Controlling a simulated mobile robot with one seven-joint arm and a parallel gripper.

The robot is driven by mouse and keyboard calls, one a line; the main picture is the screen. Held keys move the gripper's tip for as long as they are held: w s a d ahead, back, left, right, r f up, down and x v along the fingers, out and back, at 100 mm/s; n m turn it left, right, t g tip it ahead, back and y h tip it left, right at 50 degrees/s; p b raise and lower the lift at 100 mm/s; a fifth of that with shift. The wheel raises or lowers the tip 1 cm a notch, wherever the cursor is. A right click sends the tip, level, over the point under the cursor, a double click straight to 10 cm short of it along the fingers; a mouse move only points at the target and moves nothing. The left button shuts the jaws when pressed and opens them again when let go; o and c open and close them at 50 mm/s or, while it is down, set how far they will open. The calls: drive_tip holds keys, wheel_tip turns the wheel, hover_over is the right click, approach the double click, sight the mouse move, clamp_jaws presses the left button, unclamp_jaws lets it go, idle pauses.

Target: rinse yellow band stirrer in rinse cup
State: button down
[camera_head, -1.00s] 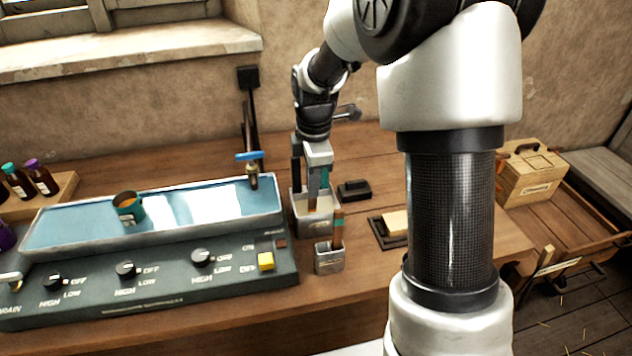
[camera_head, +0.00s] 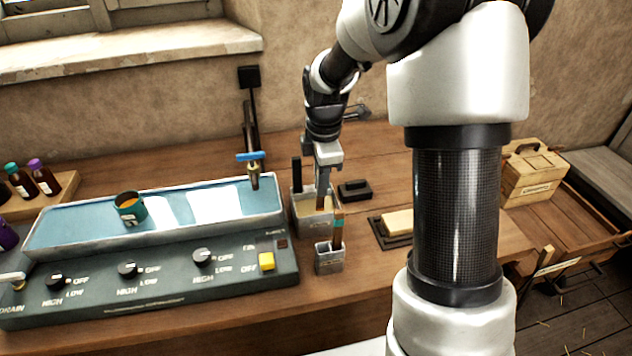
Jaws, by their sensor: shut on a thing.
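My gripper (camera_head: 325,163) points down over the grey square rinse cup (camera_head: 312,222) and is shut on a brown wooden stirrer (camera_head: 322,194). The stirrer is upright and its lower end is at or inside the right part of the cup's opening. I cannot see a yellow band on it; the jaws cover its upper part. How deep its tip reaches is hidden by the cup wall.
A small grey holder (camera_head: 329,260) in front holds a stirrer with a teal band (camera_head: 338,222). A dark upright piece (camera_head: 297,172) stands at the cup's back left. The control panel with blue tray (camera_head: 150,237) lies left; a black block (camera_head: 354,189) sits right.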

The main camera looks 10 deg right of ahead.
drive_tip(key=shift+p, duration=0.4)
drive_tip(key=shift+a, duration=0.5)
idle(0.9)
drive_tip(key=shift+r, duration=0.15)
wheel_tip(320, 180, up, 7)
drive_tip(key=p, duration=0.5)
drive_tip(key=shift+p, duration=0.3)
idle(0.6)
